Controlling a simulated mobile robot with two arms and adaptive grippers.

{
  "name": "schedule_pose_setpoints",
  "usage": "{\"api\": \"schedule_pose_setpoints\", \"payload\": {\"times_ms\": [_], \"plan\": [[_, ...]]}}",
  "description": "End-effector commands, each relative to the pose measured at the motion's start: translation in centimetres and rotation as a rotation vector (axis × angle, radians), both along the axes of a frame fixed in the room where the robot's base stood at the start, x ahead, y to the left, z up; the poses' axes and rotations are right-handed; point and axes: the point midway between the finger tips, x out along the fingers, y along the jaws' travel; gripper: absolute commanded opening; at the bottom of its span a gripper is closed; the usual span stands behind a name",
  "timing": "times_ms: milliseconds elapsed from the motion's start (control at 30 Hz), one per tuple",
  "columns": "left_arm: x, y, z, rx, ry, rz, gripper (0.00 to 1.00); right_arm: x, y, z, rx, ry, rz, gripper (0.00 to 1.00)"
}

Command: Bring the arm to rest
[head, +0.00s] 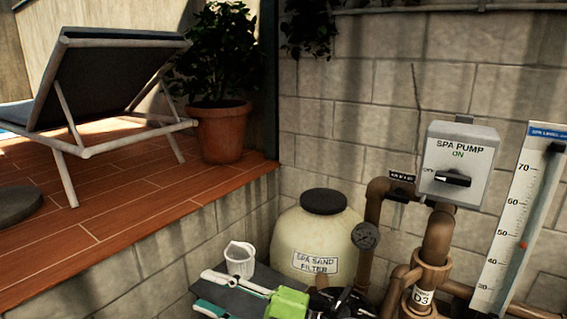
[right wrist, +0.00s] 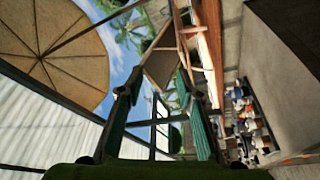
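My right gripper (head: 205,290) is low in the head view, with its green body and black wrist to its right. Its two teal-and-pale fingers point left and stand apart, with nothing between them. It is in front of a dark flat surface (head: 247,298), below a white cup-like basket (head: 240,258); I cannot tell if it touches the surface. In the right wrist view its fingers (right wrist: 158,82) are spread and empty. My left gripper is in neither view.
The spa sand filter (head: 323,237), brown pipes with a gauge (head: 366,236), spa pump switch box (head: 461,165) labelled ON and level scale (head: 514,217) stand right of the gripper. A wooden deck (head: 110,200) holds a lounger (head: 90,90) and potted plant (head: 221,130).

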Motion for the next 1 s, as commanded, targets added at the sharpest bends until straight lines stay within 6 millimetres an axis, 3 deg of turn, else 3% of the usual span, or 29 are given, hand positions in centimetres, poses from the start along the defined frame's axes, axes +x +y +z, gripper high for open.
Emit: {"api": "schedule_pose_setpoints", "payload": {"times_ms": [100,233,367,467,567,700,800,1000], "plan": [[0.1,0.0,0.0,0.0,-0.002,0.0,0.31,2.4,-4.2,3.1,0.251,0.105,-0.232,0.33],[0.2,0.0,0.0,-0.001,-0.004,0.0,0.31,5.2,-11.1,2.7,0.435,0.266,-0.52,0.33],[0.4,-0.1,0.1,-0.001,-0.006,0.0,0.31,6.3,-18.8,-1.9,0.526,0.485,-0.813,0.33],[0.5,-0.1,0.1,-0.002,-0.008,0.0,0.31,5.1,-24.0,-7.5,0.532,0.681,-1.023,0.33],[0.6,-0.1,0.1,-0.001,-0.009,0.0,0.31,2.1,-28.0,-13.3,0.488,0.882,-1.196,0.33],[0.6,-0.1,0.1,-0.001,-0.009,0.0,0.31,-4.4,-31.5,-20.6,0.367,1.167,-1.372,0.33],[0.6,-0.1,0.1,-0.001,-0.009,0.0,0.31,-9.2,-32.7,-24.1,0.269,1.333,-1.44,0.33],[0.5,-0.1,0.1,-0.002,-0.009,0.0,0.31,-17.3,-33.4,-27.9,0.093,1.579,-1.493,0.33]]}}
